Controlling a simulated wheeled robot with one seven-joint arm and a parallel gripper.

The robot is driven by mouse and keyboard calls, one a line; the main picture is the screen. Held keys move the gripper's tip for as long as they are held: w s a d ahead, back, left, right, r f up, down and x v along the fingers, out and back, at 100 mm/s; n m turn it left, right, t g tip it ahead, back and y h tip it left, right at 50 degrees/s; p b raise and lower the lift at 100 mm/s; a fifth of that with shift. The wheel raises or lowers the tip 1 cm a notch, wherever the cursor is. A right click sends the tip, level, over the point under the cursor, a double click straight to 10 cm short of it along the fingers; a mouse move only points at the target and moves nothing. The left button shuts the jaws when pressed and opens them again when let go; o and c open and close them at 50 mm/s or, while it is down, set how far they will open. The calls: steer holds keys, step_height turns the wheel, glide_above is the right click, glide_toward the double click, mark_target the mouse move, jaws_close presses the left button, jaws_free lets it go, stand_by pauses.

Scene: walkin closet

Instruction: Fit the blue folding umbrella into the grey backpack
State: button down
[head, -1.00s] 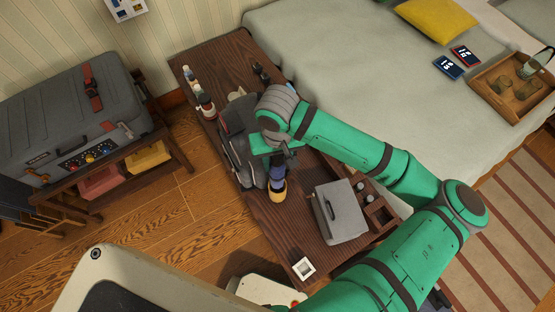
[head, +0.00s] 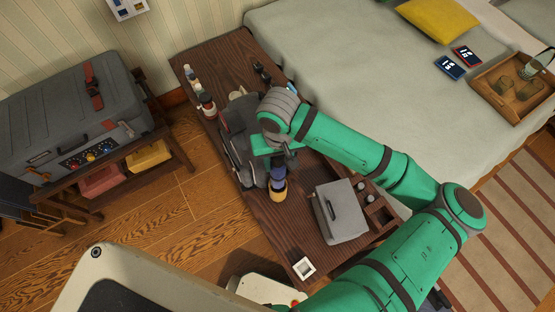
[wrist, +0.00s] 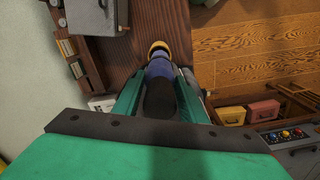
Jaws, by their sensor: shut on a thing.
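The grey backpack (head: 236,118) lies on the dark wooden bench in the head view, partly hidden by my gripper and wrist. The blue folding umbrella (head: 278,174) has a yellow end (head: 278,191) pointing toward the front of the bench. My gripper (head: 276,158) is over the backpack's right side and shut on the umbrella. In the wrist view, the umbrella's blue part (wrist: 160,68) extends out between the fingers (wrist: 160,98), with a black part nearer the palm. The umbrella looks beside or over the backpack; I cannot tell whether any of it is inside.
A grey box (head: 341,212) and a small wooden organizer (head: 376,212) stand right of the umbrella on the bench (head: 283,228). Bottles (head: 206,104) stand behind the backpack at the left. A bed (head: 345,70) borders the bench. A grey suitcase (head: 62,118) sits on a rack at left.

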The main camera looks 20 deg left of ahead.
steer(key=shift+f, duration=0.7)
stand_by(1.3)
steer(key=shift+f, duration=3.15)
steer(key=c, duration=0.6)
jaws_free()
steer(key=shift+f, duration=0.1)
steer(key=shift+c, duration=0.2)
steer(key=shift+r, duration=8.25)
